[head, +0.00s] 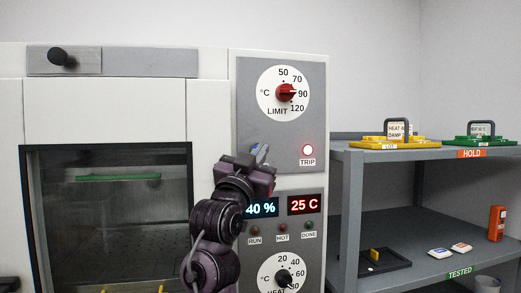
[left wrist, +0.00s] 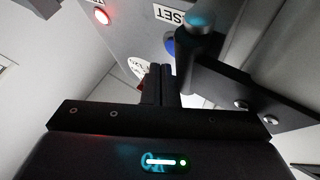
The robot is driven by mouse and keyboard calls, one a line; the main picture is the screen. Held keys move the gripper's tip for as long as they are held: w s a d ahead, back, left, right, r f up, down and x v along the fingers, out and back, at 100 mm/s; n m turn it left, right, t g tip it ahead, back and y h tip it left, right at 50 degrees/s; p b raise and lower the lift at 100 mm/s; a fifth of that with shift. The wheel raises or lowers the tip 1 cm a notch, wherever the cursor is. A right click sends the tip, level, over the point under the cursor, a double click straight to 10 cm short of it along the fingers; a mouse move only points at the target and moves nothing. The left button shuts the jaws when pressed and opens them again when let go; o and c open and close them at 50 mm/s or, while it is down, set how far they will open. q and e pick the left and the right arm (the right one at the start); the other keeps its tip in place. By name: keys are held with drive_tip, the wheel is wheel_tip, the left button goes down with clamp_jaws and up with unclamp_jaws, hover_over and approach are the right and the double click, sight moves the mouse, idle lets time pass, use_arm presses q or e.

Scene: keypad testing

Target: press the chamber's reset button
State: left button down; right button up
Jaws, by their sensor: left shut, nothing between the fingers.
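The chamber (head: 110,110) fills the left of the head view, with a grey control panel (head: 313,130) on its right side. The reset button is the blue round piece (left wrist: 170,46) by a partly cut-off RESET label (left wrist: 176,14) in the left wrist view. In the head view my left gripper (head: 261,162) is in front of the panel, left of the lit red TRIP lamp (head: 308,150), and hides most of the button's area. Its fingers (left wrist: 161,72) are shut and empty, close to the button. I cannot tell whether they touch it.
The LIMIT dial (head: 285,92) is above my gripper; displays (head: 304,205) and a lower dial (head: 283,273) are below. A grey shelf (head: 430,228) with trays is to the right.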

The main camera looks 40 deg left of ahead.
use_arm(q)
drive_tip(key=shift+a, duration=0.25)
drive_tip(key=shift+w+a+f+b, duration=0.1)
drive_tip(key=shift+w+f+b, duration=0.1)
drive_tip(key=shift+f+b, duration=0.3)
drive_tip(key=shift+s+f, duration=0.1)
drive_tip(key=shift+f, duration=0.1)
drive_tip(key=s+d, duration=0.2)
drive_tip(key=d, duration=0.1)
drive_tip(key=shift+s+f, duration=0.15)
idle(0.7)
drive_tip(key=shift+s, duration=0.1)
